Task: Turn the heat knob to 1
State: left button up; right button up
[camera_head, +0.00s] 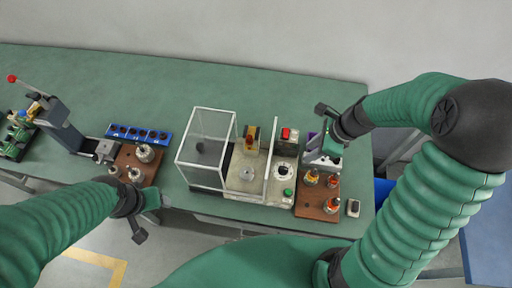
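A round white dial with a dark centre (283,171) sits on the pale machine at the middle of the table; it looks like the heat knob, but its markings are too small to read. My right gripper (329,143) is to the right of the dial and apart from it, above a grey-white device (321,157) by the wooden block. Its fingers are small and partly merge with that device, so its opening is unclear. My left gripper (147,214) is low at the left, over the table's front edge, far from the dial. Its fingertips are not clear.
A clear-walled box (205,150) stands left of the dial. A red button (286,134) and a green button (288,192) flank the dial. A wooden block (316,206) with several orange-topped parts is at right. A blue tray (138,134) lies left. The back of the table (200,80) is clear.

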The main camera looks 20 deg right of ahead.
send_near(286, 170)
jog(key=d+f, duration=0.1)
jog(key=f, duration=0.1)
jog(key=shift+m, duration=0.4)
jog(key=x, duration=0.4)
jog(key=w+b+x, duration=0.1)
jog(key=x, duration=0.1)
jog(key=shift+a+r, duration=0.3)
jog(key=shift+a, duration=0.05)
jog(key=shift+s+a+f, duration=0.1)
jog(key=shift+a+f, duration=0.15)
jog(key=shift+a, duration=0.05)
jog(key=shift+s+a+f, duration=0.15)
jog(key=shift+s, duration=0.1)
jog(key=shift+w+d+f, duration=0.15)
jog(key=shift+w+d, duration=0.05)
jog(key=shift+d, duration=0.3)
jog(key=shift+c, duration=1.3)
jog(key=shift+w+d+f, duration=0.1)
jog(key=shift+c, duration=2.3)
pick_arm(q)
jog(key=shift+s+d+r, duration=0.1)
jog(key=shift+s+d, duration=0.05)
jog(key=shift+s, duration=0.5)
jog(key=shift+s+d, duration=0.15)
jog(key=shift+s, duration=0.45)
pick_arm(e)
jog(key=shift+a+t, duration=0.3)
grip_shut()
